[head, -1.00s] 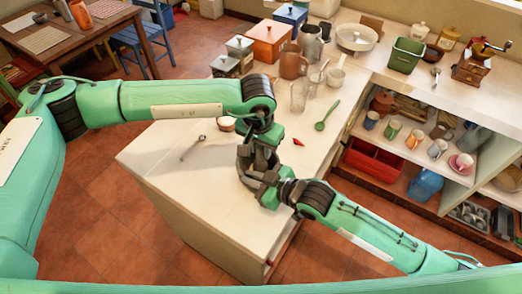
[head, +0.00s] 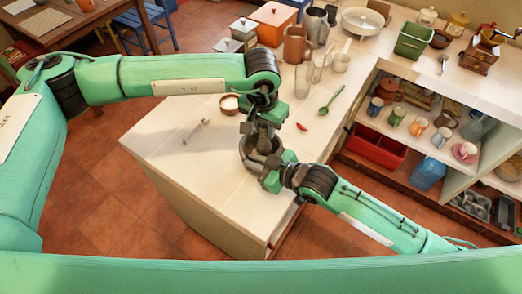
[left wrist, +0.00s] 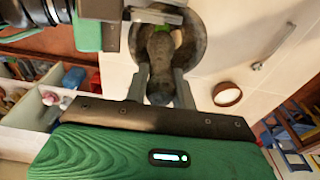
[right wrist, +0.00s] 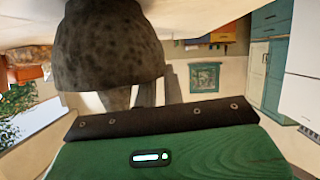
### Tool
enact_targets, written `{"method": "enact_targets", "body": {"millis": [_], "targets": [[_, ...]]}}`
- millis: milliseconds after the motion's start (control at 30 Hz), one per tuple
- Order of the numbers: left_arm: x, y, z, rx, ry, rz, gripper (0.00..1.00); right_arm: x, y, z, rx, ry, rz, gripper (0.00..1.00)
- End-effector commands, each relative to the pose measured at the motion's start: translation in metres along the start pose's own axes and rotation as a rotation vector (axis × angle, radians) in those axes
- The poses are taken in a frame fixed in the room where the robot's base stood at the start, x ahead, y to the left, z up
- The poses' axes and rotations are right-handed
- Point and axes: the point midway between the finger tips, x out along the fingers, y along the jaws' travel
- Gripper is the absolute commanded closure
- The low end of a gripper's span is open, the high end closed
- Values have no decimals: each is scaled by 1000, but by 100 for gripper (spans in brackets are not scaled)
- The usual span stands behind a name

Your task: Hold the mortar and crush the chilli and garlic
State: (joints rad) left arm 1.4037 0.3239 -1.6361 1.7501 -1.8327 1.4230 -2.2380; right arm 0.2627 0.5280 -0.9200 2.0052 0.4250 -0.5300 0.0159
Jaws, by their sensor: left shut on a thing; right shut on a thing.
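The dark stone mortar (head: 246,160) stands on the white counter, partly hidden by my grippers. My left gripper (head: 264,134) is above it, shut on the stone pestle. In the left wrist view the pestle (left wrist: 160,62) is between the fingers (left wrist: 163,90), with its far end over or in the mortar (left wrist: 205,45). A bit of green (left wrist: 188,33) shows inside; I cannot tell what it is. My right gripper (head: 271,166) is shut on the mortar's near right side; the speckled mortar wall (right wrist: 110,50) fills the right wrist view's upper left. A red chilli (head: 302,127) lies on the counter. I see no garlic clearly.
A small white-filled bowl (head: 229,103) and a thin utensil (head: 192,134) lie left of the mortar. A green spoon (head: 330,101), glasses (head: 303,78) and a brown jug (head: 296,45) stand behind. The counter's front left is clear. An open shelf (head: 440,150) stands right.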

Motion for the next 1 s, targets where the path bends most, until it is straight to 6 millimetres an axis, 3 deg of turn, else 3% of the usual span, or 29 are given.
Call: {"method": "enact_targets", "body": {"millis": [33, 533, 867, 900, 1000], "targets": [[-3, 0, -1, 0, 2, 0, 97, 1, 0, 13, 5, -27, 0, 100], [-43, 0, -5, 0, 3, 0, 97, 1, 0, 13, 5, -27, 0, 100], [-49, 0, -5, 0, 1, 0, 97, 1, 0, 13, 5, -26, 0, 100], [-49, 0, -5, 0, 2, 0, 97, 1, 0, 13, 5, -26, 0, 83], [-49, 0, -5, 0, 2, 0, 97, 1, 0, 12, 4, -26, 0, 65]]}}
